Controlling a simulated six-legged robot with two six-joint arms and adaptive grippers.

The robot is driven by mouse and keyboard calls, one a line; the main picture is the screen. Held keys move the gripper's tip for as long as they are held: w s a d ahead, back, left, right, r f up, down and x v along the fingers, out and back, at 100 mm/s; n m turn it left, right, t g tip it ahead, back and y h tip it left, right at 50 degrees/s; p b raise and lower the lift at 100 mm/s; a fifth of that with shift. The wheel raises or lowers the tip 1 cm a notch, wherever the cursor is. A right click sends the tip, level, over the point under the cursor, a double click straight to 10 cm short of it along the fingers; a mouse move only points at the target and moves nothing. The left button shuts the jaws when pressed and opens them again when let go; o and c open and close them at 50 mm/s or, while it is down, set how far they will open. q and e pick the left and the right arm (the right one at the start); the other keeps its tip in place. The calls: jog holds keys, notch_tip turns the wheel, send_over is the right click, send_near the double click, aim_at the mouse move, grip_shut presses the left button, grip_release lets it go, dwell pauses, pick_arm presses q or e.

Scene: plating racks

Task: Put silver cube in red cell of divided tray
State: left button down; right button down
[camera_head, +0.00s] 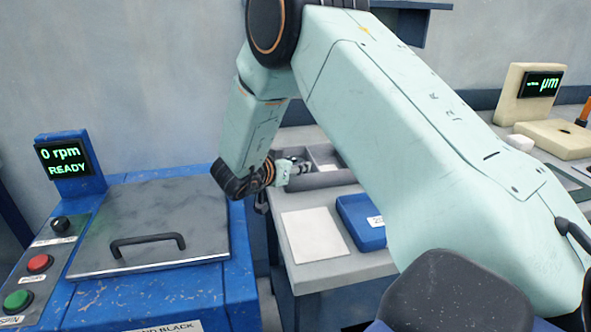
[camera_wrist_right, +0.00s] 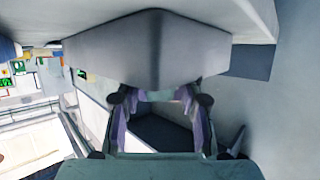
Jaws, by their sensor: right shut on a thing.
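My right gripper (camera_head: 301,167) is small and far off in the head view, at the grey divided tray (camera_head: 326,181) on the bench. It is shut on a small greyish thing at the tray's compartments, which I take to be the silver cube; its outline is not clear. Whether it touches the tray I cannot tell. No red cell shows; my right arm hides part of the tray's surroundings. In the right wrist view the gripper (camera_wrist_right: 160,97) shows its two fingers, but the thing between them is not clear. My left gripper is not in view.
A blue machine with a handled lid (camera_head: 150,225) stands at the left. On the bench lie a white sheet (camera_head: 314,236) and a blue labelled box (camera_head: 360,221). A cream gauge (camera_head: 553,138) stands at the right. A narrow gap separates machine and bench.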

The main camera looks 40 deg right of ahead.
jog(key=shift+s+f, duration=0.25)
jog(key=shift+f, duration=0.2)
jog(key=shift+s+f, duration=0.2)
jog(key=shift+f, duration=0.25)
jog(key=shift+a+f, duration=0.15)
jog(key=c, duration=1.1)
grip_release()
jog(key=shift+s, duration=0.1)
jog(key=shift+c, duration=0.2)
jog(key=shift+r, duration=0.35)
jog(key=v, duration=0.3)
jog(key=p+v, duration=0.1)
jog(key=v, duration=0.2)
jog(key=w+v, duration=0.1)
jog(key=v, duration=0.3)
jog(key=shift+r+p, duration=0.4)
jog(key=shift+v, duration=0.9)
